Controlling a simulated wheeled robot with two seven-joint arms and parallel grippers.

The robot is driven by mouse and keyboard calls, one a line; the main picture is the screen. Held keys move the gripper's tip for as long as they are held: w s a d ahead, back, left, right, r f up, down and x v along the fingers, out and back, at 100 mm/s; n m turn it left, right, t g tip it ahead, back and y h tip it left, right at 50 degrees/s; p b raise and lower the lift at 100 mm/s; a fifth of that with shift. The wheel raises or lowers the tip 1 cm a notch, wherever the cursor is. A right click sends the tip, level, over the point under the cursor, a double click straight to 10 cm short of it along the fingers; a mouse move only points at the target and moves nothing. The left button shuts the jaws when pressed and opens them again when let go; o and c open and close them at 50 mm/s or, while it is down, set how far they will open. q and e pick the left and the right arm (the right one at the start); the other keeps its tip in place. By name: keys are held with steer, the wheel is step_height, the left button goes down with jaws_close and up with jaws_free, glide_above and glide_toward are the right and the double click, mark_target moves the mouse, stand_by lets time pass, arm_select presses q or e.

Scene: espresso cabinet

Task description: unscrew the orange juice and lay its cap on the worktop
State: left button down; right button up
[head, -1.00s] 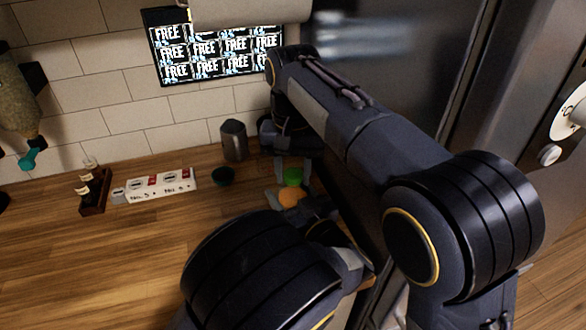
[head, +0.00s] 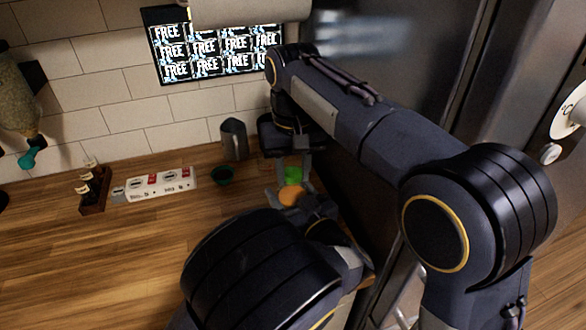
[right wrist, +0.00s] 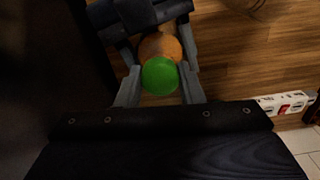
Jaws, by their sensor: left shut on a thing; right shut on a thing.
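The orange juice bottle (head: 291,196) stands at the right end of the worktop (head: 120,245), partly hidden by my grippers. Its round green cap (head: 293,175) shows just above the orange. My right gripper (head: 292,172) points down from above and is shut on the cap; in the right wrist view the cap (right wrist: 160,75) sits between its two fingers. My left gripper (head: 290,198) reaches in from the front and is shut on the bottle, whose orange body (right wrist: 160,45) shows behind the cap. I cannot tell whether cap and bottle still touch.
A metal pitcher (head: 234,139) and a small dark green cup (head: 222,176) stand left of the bottle. Further left are a white labelled strip (head: 160,185) and a wooden rack with small bottles (head: 94,190). A dark steel cabinet (head: 400,60) borders the right. The front-left worktop is clear.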

mark_target(293, 171)
steer(key=shift+r, duration=0.15)
arm_select(q)
steer(key=shift+f, duration=0.1)
arm_select(e)
steer(key=shift+r, duration=0.65)
jaws_close()
steer(key=shift+r, duration=0.35)
steer(key=shift+r, duration=1.95)
arm_select(q)
steer(key=shift+c, duration=1.5)
jaws_free()
